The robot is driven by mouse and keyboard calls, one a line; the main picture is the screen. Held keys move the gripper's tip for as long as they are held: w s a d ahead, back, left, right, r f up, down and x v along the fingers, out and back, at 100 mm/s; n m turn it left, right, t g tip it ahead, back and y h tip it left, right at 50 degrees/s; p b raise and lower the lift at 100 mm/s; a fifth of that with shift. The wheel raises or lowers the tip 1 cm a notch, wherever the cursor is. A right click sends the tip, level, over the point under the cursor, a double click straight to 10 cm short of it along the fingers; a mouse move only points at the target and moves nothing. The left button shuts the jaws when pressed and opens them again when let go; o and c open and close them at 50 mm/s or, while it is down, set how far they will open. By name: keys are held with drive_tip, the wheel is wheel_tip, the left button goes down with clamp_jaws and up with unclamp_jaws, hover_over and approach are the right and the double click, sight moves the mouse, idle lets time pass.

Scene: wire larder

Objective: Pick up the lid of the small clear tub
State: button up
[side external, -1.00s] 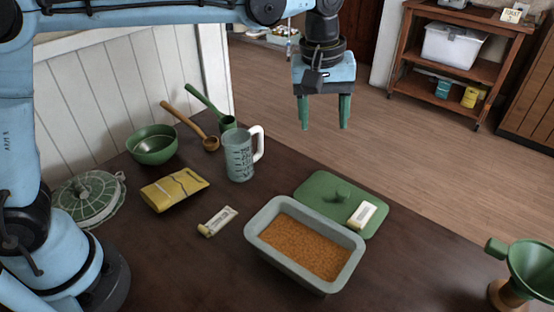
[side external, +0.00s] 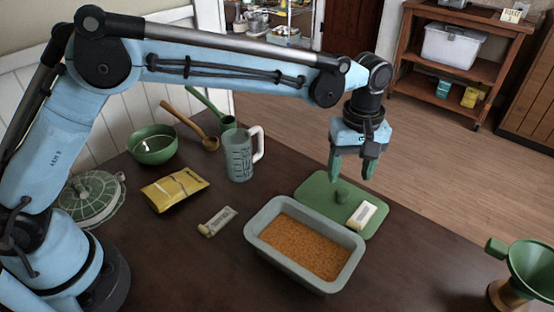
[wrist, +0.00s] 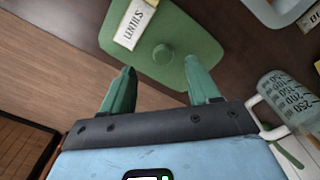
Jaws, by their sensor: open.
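The green lid (side external: 318,188) lies flat on the dark table, behind and right of the grey, clear-looking tub (side external: 258,222), which holds orange-brown lentils. A round green knob (side external: 341,196) stands on the lid; in the wrist view the knob (wrist: 163,54) shows near the fingertips. A white block (side external: 362,214) rests on the lid's right part; in the wrist view it reads "LENTILS" (wrist: 133,24). My gripper (side external: 352,172) is open and empty, its green fingers pointing down above the lid. In the wrist view the knob appears between the fingertips of my gripper (wrist: 160,66). The height gap is unclear.
A measuring jug (side external: 239,160) stands left of the lid. A yellow packet (side external: 175,190), a small labelled block (side external: 217,221), a green bowl (side external: 153,150) and ladles lie further left. A green funnel (side external: 534,268) stands at the right.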

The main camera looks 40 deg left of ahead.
sight(343, 190)
drive_tip(key=shift+a+f, duration=0.15)
drive_tip(key=shift+f, duration=1.2)
drive_tip(key=shift+a+f, duration=0.15)
drive_tip(key=shift+f, duration=1.2)
drive_tip(key=shift+c, duration=0.2)
clamp_jaws()
